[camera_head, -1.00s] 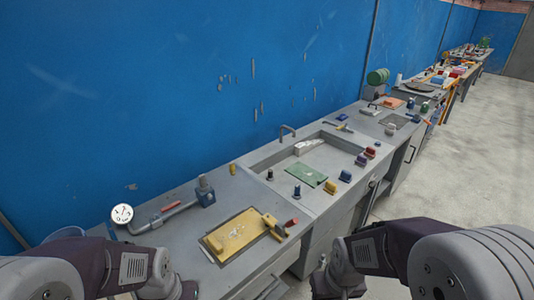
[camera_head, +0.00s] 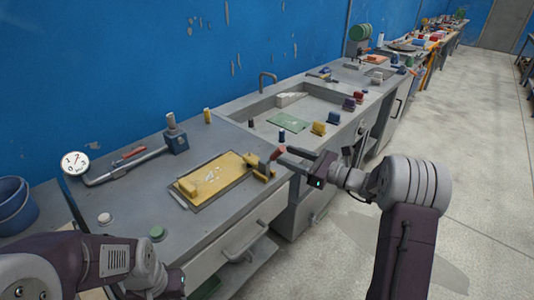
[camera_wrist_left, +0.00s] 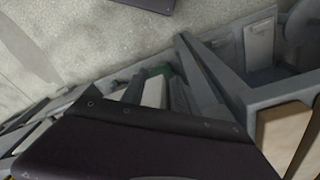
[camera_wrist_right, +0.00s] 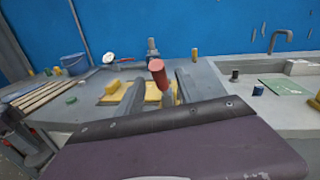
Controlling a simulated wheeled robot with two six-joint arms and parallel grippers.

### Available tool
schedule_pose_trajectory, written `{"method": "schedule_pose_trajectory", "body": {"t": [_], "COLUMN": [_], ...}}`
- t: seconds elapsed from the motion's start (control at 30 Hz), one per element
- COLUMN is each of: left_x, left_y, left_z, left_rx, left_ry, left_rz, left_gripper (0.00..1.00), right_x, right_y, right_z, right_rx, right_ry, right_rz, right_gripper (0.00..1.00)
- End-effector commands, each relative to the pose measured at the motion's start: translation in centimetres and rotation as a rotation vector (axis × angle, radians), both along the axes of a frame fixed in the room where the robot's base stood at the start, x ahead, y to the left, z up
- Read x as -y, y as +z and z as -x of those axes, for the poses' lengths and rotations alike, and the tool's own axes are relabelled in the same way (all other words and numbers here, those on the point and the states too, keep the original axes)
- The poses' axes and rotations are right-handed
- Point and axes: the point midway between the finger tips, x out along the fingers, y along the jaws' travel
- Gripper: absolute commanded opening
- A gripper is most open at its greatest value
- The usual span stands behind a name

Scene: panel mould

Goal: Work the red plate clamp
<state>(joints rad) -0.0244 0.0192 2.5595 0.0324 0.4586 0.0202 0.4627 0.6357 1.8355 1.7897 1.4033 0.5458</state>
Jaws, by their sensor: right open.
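The red plate clamp (camera_head: 277,153) has a red round-ended handle and stands by the right end of the yellow plate (camera_head: 222,178).
A yellow block (camera_head: 188,187) lies on the plate's left end. A blue post (camera_head: 281,137), a yellow block (camera_head: 319,128) and a sink with a green plate (camera_head: 288,121) lie beyond the clamp. A green button (camera_head: 156,232) is at the front, a blue bucket (camera_head: 14,205) at left.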

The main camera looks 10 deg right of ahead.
Motion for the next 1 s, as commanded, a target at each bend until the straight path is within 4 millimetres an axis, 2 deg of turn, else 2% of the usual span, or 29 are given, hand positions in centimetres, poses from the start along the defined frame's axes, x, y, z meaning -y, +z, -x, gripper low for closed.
{"method": "schedule_pose_trajectory", "body": {"t": [0.2, 0.33, 0.7, 0.87, 1.0], "left_x": [0.0, 0.0, 0.0, 0.0, 0.0], "left_y": [-0.2, -0.2, -0.2, -0.2, -0.2], "left_z": [0.0, 0.0, 0.0, 0.0, 0.0], "left_rx": [0.0, -0.001, -0.001, 0.0, 0.0], "left_ry": [0.0, 0.0, 0.0, 0.0, 0.0], "left_rz": [0.0, 0.0, 0.0, 0.0, 0.0], "left_gripper": [0.36, 0.36, 0.36, 0.36, 0.36], "right_x": [-3.7, -5.1, -5.8, -5.8, -5.8], "right_y": [0.0, -0.1, -0.1, -0.1, -0.1], "right_z": [-3.1, -4.4, -5.1, -5.1, -5.1], "right_rx": [0.001, 0.0, 0.0, 0.0, 0.0], "right_ry": [0.006, 0.004, 0.003, 0.003, 0.003], "right_rz": [0.002, 0.002, 0.003, 0.003, 0.003], "right_gripper": [0.43, 0.43, 0.43, 0.0, 0.0]}}
